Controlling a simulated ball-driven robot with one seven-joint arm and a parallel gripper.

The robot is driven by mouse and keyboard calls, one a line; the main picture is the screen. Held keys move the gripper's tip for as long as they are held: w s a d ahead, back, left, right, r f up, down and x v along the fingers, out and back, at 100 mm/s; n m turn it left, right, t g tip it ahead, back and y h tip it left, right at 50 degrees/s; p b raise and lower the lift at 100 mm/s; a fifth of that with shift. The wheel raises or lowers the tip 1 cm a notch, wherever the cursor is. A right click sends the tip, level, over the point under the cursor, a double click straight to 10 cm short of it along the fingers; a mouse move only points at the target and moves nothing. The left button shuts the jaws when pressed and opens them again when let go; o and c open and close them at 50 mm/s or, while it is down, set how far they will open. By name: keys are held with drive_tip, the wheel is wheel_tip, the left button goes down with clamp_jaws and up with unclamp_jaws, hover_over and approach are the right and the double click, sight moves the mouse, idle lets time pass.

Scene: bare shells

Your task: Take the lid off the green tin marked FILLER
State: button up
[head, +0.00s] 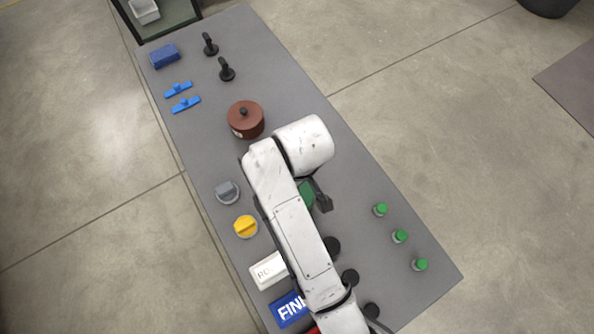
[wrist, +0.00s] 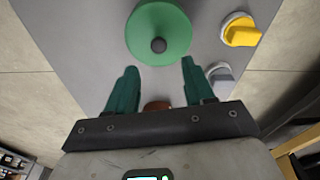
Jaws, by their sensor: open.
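A round green tin lid (wrist: 172,28) with a dark knob (wrist: 158,45) at its middle shows at the top of the wrist view. No FILLER lettering is readable. In the head view a green patch (head: 306,195) shows beside my arm; the arm hides the rest of that spot. My gripper (wrist: 159,66) is open, its two teal fingers spread apart below the lid in the wrist view, with nothing between them. The knob is above the fingertips in that picture, roughly centred between them.
A brown lidded tin (head: 245,121) stands farther up the grey table (head: 345,165). A yellow knob (head: 245,227) and grey knob (head: 228,191) sit left of my arm. Several green-topped buttons, including one (head: 381,209), stand right. Blue handles (head: 186,104) and black levers (head: 227,69) are farther up.

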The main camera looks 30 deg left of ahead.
drive_tip(key=shift+f, duration=3.1)
clamp_jaws()
